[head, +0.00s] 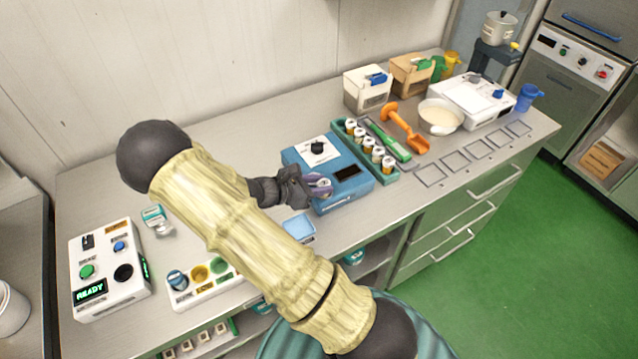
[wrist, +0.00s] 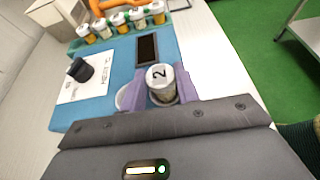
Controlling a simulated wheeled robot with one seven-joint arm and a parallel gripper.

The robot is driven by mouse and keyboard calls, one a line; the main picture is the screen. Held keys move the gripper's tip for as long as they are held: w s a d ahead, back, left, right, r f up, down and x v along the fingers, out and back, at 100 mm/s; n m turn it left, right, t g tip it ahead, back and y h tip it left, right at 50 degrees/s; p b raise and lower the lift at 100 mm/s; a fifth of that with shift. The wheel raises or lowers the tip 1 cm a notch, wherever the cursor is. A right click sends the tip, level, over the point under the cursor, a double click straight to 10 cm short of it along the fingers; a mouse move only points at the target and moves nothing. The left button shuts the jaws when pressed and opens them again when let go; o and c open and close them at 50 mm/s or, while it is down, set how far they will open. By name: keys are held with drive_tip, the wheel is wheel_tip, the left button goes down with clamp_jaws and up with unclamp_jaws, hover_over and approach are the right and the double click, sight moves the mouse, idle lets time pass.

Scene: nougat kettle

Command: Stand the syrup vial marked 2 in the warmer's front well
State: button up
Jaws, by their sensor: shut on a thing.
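The syrup vial marked 2 (wrist: 160,76) has a white lid with a dark 2 and stands between the purple fingers of my gripper (wrist: 162,98). My gripper (head: 321,187) is shut on it at the front edge of the blue warmer (head: 345,188). The warmer also shows in the wrist view (wrist: 112,52), with a black knob and a dark display. A pale round shape (wrist: 124,97) beside the left finger may be a well rim; the finger partly covers it. The vial's lower end is hidden, so I cannot tell whether it is in a well.
A green rack (head: 391,178) with several capped vials stands right of the warmer. An orange scoop (head: 405,128) and a bowl (head: 440,116) lie beyond it. A white control box reading READY (head: 108,265) is at the left. A light blue tray (head: 298,230) sits near the front edge.

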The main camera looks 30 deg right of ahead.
drive_tip(key=shift+f, duration=0.25)
drive_tip(key=o, duration=0.7)
drive_tip(key=p+v, duration=0.5)
drive_tip(key=v, duration=0.6)
drive_tip(key=shift+p, duration=0.4)
drive_tip(key=shift+s, duration=0.1)
idle(0.8)
